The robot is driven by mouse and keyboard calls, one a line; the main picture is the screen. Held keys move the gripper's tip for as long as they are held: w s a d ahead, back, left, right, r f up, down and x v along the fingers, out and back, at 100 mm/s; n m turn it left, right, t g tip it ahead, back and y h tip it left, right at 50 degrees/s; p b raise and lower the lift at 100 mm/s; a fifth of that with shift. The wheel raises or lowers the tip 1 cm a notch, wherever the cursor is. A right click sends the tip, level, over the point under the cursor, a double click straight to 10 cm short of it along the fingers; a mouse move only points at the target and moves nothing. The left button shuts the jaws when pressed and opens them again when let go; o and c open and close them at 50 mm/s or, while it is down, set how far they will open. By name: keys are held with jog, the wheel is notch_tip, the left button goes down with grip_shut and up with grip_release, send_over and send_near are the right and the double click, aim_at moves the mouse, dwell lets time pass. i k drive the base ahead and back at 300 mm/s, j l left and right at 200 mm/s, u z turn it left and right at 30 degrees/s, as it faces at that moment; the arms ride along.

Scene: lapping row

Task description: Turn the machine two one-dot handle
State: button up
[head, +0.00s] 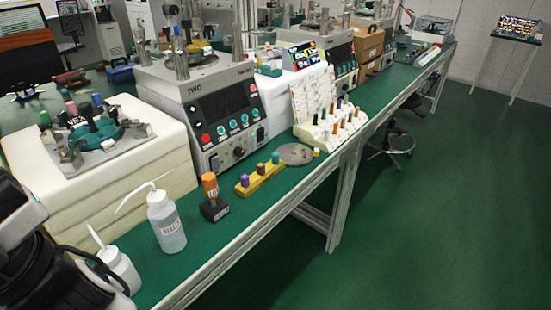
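The machine marked TWO (190,92) stands on the green bench left of the middle, a light grey box with a sloping front. Its front has a dark screen (224,102), a red button (205,138) and several teal buttons. A row of dark knobs sits along its lower front, with one knob (239,152) in the middle and others to either side. Any dot marks on them are too small to tell, so I cannot tell which is the one-dot handle. Part of my arm shows at the lower left. My gripper is not in view.
In front of the machine stand a wash bottle (165,222), an orange-topped black block (213,198) and a yellow rack (259,179) with coloured pegs. A white block (165,165) bears a fixture at left. The green floor (430,230) at right is mostly clear; a stool (392,140) stands by the bench.

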aim_at(178, 49)
jog(key=i+l, duration=0.4)
jog(key=i+l+u, duration=0.15)
jog(key=i+l, duration=0.25)
jog(key=l, duration=0.1)
